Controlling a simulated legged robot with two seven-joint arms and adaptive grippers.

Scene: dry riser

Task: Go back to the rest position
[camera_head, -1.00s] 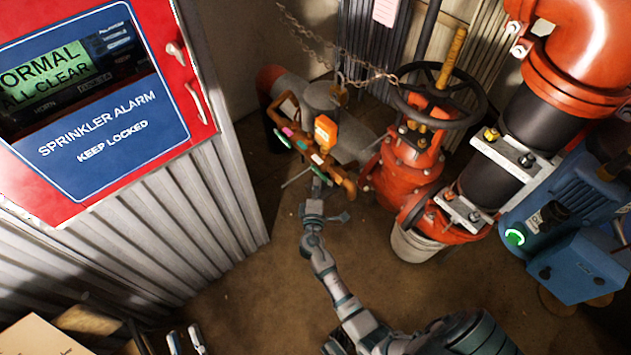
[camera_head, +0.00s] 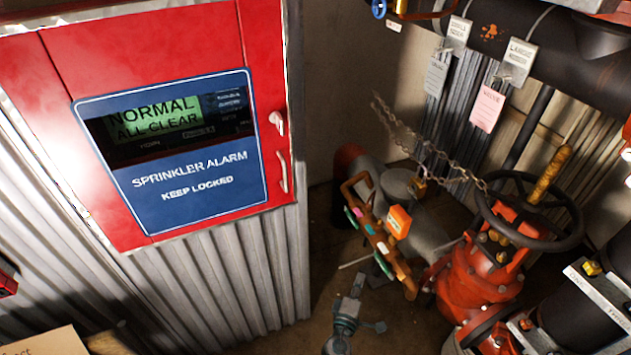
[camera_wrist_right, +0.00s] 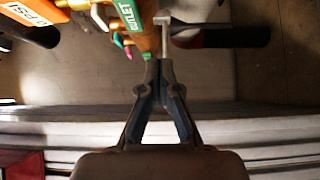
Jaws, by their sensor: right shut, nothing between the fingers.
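My right gripper (camera_head: 359,277) is in the lower middle of the head view, its arm coming up from the bottom edge. It is just below the brass pipework (camera_head: 380,235) with its orange tag and coloured labels. In the right wrist view the two dark fingers (camera_wrist_right: 158,68) meet at the tips, shut and empty. Beyond them are a green OUTLET label (camera_wrist_right: 128,14) and a pale metal lever (camera_wrist_right: 165,35). I cannot tell whether the fingertips touch the lever. My left gripper does not show.
A red sprinkler alarm cabinet (camera_head: 60,130) reading NORMAL ALL CLEAR stands at left above corrugated metal. At right are a red valve (camera_head: 475,285) with a black handwheel (camera_head: 565,205) and a chain (camera_head: 430,150). Bare floor (camera_head: 320,325) shows beside my arm.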

